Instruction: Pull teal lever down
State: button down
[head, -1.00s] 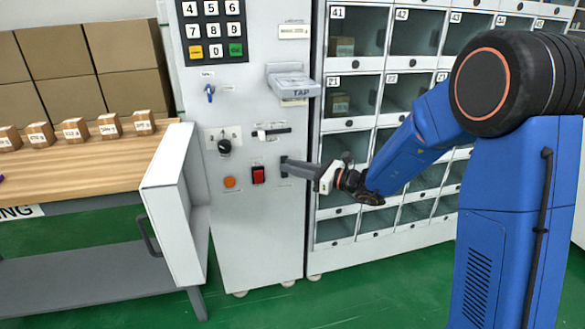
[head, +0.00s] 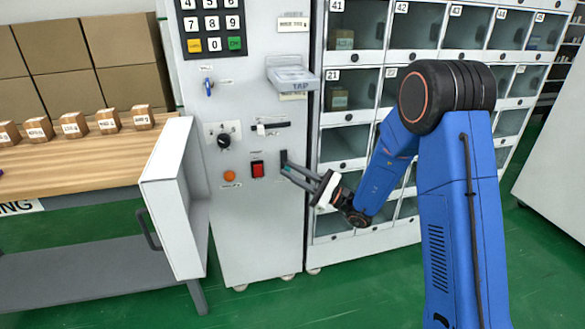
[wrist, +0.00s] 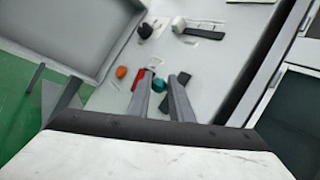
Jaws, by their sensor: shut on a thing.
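The teal lever (head: 288,169) is on the right side of the grey machine's front, just below a dark slot, mostly hidden by my gripper's fingers. In the wrist view the lever's teal end (wrist: 166,103) shows between the two fingers. My gripper (head: 287,172) is shut on the lever, with its fingers tilted up and left toward the panel. The fingers (wrist: 162,80) also show in the wrist view, one on each side of the teal piece.
A red switch (head: 258,169) and an orange button (head: 229,176) sit left of the lever. A white-handled lever (head: 262,129) and a black knob (head: 224,141) are above. An open white door (head: 172,220) stands at left; lockers (head: 345,145) are at right.

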jog(key=shift+w+f+n+g+y, duration=0.15)
jog(key=shift+f+n+g+y, duration=0.3)
jog(key=shift+n, duration=0.5)
jog(key=shift+w+f+n+g+y, duration=0.1)
jog(key=shift+f+n+g+y, duration=0.2)
jog(key=shift+n+g+y, duration=0.5)
jog(key=shift+w+f+n+g+y, duration=0.15)
jog(key=shift+f+n+g, duration=0.15)
jog(key=shift+n, duration=0.85)
jog(key=shift+a+f, duration=0.1)
jog(key=c, duration=1.6)
grip_release()
